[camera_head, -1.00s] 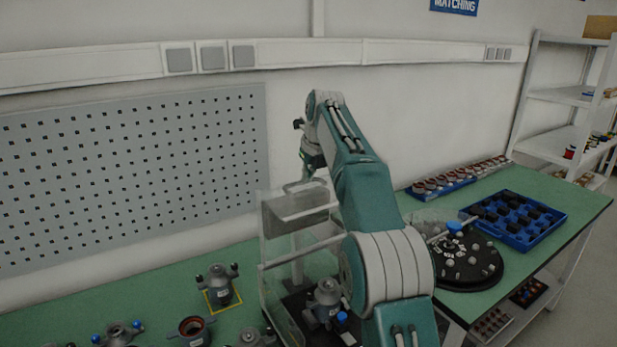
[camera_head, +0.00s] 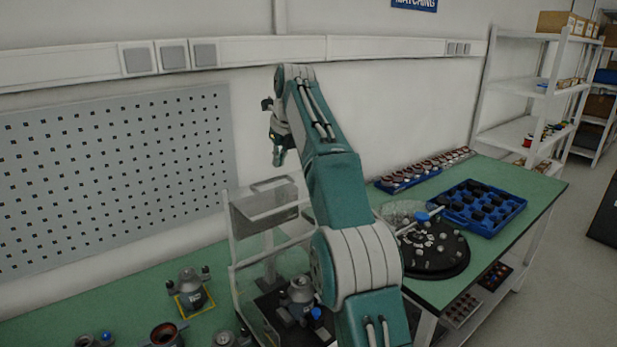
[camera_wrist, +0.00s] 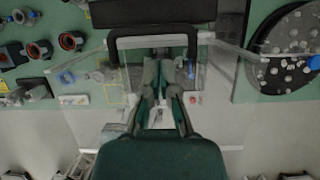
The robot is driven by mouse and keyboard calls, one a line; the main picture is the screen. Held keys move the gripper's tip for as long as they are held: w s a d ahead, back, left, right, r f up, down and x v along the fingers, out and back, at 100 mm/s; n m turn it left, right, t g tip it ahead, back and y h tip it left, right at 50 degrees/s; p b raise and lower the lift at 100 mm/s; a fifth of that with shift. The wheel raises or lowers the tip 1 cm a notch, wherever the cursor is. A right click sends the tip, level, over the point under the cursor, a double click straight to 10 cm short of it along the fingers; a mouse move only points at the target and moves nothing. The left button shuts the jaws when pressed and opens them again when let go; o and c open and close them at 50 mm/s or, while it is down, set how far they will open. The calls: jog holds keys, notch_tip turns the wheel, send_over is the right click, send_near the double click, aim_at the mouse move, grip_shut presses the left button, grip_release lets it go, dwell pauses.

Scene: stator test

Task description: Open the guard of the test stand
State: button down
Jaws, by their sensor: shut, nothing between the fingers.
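The test stand's guard (camera_head: 265,252) is a clear box-like cover with a pale frame and a grey upper panel, left of my arm in the head view. A grey motor-like part (camera_head: 299,294) sits behind its clear front. In the wrist view, a black handle-like bar (camera_wrist: 153,33) crosses the top of the clear guard (camera_wrist: 110,75). My gripper (camera_head: 279,158) is shut and empty, raised above the guard's top edge and apart from it. In the wrist view, its fingers (camera_wrist: 166,72) point toward the bar. My arm hides the guard's right side.
A black round plate (camera_head: 436,258) with small parts and a blue tray (camera_head: 482,208) lie on the green bench right of my arm. A grey part (camera_head: 190,288) stands in a yellow square on the left. A pegboard (camera_head: 110,175) and wall stand behind.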

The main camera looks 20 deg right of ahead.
jog(key=shift+s+d, duration=0.6)
jog(key=shift+s, duration=1.25)
jog(key=shift+s+d, duration=0.65)
jog(key=shift+s, duration=1.15)
jog(key=shift+s+d, duration=0.6)
jog(key=shift+s, duration=1.25)
jog(key=s+a+f+n, duration=0.2)
jog(key=s+n, duration=0.6)
jog(key=s+a+f+n, duration=0.1)
jog(key=s+a+n, duration=0.1)
jog(key=s+n, duration=0.6)
jog(key=s+a+f+n+t+h, duration=0.1)
jog(key=s+f+n, duration=1)
jog(key=s+n, duration=0.3)
jog(key=n, duration=0.2)
jog(key=shift+s+a+f+n+t, duration=0.25)
jog(key=shift+s+f+n+t, duration=0.05)
